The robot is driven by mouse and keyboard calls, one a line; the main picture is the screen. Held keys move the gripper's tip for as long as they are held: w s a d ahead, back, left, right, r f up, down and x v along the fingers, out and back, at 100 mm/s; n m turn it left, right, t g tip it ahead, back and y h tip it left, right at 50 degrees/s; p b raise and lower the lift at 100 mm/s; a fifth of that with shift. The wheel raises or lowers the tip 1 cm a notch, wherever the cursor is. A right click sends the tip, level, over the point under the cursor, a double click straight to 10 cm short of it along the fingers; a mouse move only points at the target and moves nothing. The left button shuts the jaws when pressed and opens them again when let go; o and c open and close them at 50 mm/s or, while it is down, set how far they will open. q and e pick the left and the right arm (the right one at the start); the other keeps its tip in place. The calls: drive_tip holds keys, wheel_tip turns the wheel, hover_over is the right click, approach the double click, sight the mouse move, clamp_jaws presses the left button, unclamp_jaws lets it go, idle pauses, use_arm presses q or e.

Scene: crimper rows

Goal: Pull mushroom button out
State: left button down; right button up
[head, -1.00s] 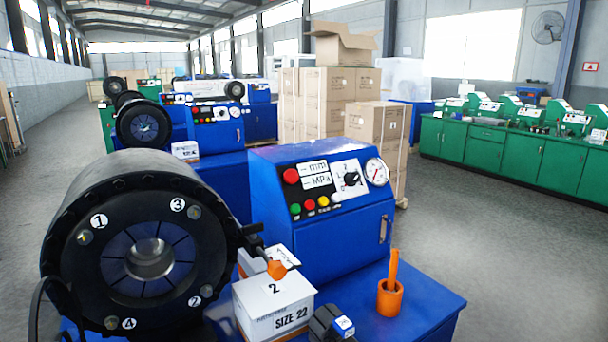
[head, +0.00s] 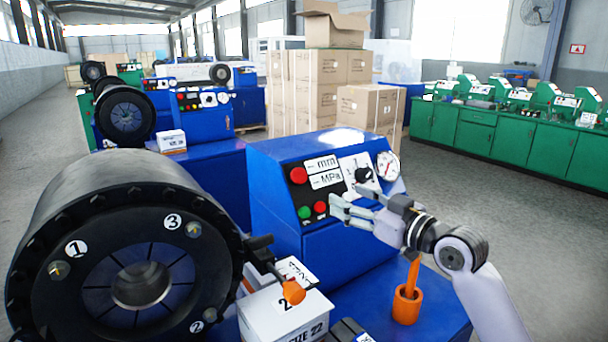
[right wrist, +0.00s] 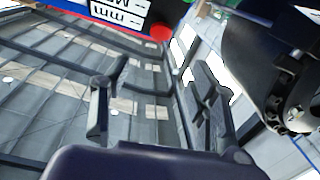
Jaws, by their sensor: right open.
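The large red mushroom button (head: 298,175) is on the upper left of the blue control panel (head: 268,178), beside the mm and MPa displays. It also shows as a red blob at the top of the right wrist view (right wrist: 161,33). My right gripper (head: 338,209) is open and empty in front of the panel, to the right of and lower than the mushroom button, apart from it. It hides part of the lower button row. In the right wrist view both fingers stand wide apart (right wrist: 158,98). My left gripper is not in view.
The large black crimper head (head: 100,250) stands on the left. A white box (head: 285,315) and an orange cup (head: 406,307) with an orange handle stand in front of the panel. A black knob (head: 363,175) and a gauge (head: 388,165) sit on the panel's right.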

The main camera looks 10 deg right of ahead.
sight(301, 177)
drive_tip(key=p+x, duration=0.3)
drive_tip(key=x, duration=1.1)
drive_tip(key=shift+w+a+f+p, duration=0.1)
drive_tip(key=shift+w+a+p, duration=0.1)
drive_tip(key=shift+p, duration=0.15)
drive_tip(key=shift+w+a, duration=0.1)
drive_tip(key=shift+w, duration=0.2)
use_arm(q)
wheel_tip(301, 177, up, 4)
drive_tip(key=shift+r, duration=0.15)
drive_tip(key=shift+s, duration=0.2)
use_arm(e)
drive_tip(key=shift+c, duration=0.5)
clamp_jaws()
